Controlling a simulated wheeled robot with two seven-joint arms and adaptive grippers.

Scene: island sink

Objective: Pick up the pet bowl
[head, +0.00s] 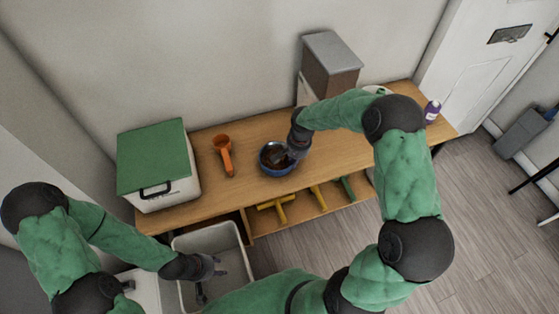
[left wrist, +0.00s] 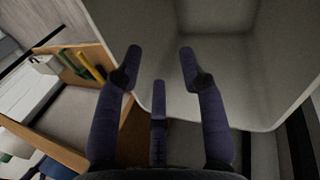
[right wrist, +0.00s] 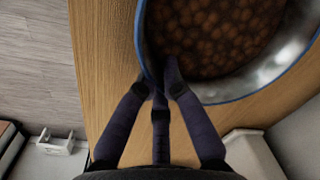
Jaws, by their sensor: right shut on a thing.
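The pet bowl (head: 265,167) is blue-rimmed and filled with brown kibble. It is on or just over the wooden table in the head view, too close to tell which. In the right wrist view the bowl (right wrist: 285,72) fills the top, its near rim between my fingers. My right gripper (head: 291,153) is shut on that rim, and its fingertips show in the right wrist view (right wrist: 160,80). My left gripper (head: 212,271) is open and empty over a grey bin; its spread fingers show in the left wrist view (left wrist: 162,70).
On the wooden table (head: 210,205) stand a green-lidded white box (head: 155,165), an orange scoop (head: 224,152), a brown container (head: 330,68) and a purple bottle (head: 432,111). Yellow and green tools (head: 277,205) lie on the shelf below. The grey bin (head: 213,238) stands in front.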

